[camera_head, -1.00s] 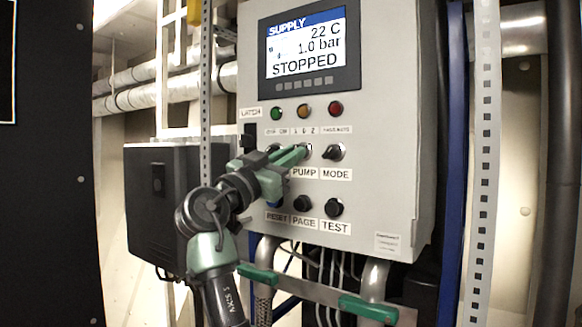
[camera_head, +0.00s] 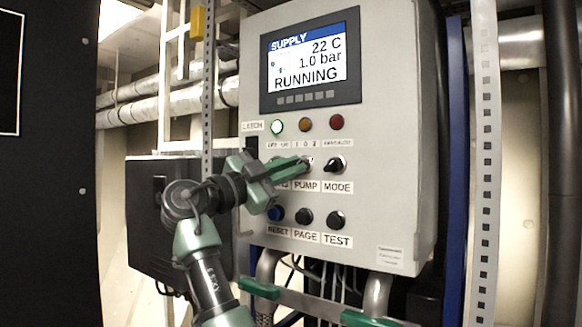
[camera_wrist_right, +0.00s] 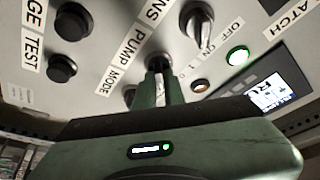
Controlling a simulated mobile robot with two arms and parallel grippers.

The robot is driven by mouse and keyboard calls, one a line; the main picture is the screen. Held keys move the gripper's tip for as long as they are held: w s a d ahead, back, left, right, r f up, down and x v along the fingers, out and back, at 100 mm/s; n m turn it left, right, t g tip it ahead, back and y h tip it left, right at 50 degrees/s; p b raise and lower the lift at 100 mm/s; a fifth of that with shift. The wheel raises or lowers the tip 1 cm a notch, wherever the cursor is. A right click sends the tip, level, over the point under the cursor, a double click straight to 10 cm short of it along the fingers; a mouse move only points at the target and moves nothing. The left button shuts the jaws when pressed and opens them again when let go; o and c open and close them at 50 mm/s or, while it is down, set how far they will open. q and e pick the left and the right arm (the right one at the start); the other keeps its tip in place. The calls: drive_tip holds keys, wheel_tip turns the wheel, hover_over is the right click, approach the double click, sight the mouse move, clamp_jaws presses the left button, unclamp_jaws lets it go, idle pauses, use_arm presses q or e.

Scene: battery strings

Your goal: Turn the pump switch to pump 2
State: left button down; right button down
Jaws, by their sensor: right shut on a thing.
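The pump switch (camera_head: 309,162) is a small dark knob above the PUMP label on the grey control panel (camera_head: 385,150). My right gripper (camera_head: 298,166) is at this knob, its green fingers reaching in from the left. In the right wrist view the fingers (camera_wrist_right: 160,88) are shut on the pump switch (camera_wrist_right: 159,62). The fingers cover much of the knob, so I cannot tell which number it points to. The panel display (camera_head: 310,60) reads SUPPLY, 22 C, 1.0 bar, RUNNING. My left gripper is not in view.
The MODE switch (camera_head: 336,164) is close to the right. The on-off switch (camera_wrist_right: 198,22) is on the other side. RESET, PAGE and TEST buttons (camera_head: 305,217) sit below. The green lamp (camera_head: 277,126) is lit. A dark box (camera_head: 150,215) stands left of the panel.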

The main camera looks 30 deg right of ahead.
idle(0.3)
drive_tip(key=c, duration=1.5)
unclamp_jaws()
drive_tip(key=b+v, duration=0.3)
drive_tip(key=v, duration=0.4)
drive_tip(key=shift+a, duration=0.35)
drive_tip(key=shift+f, duration=0.15)
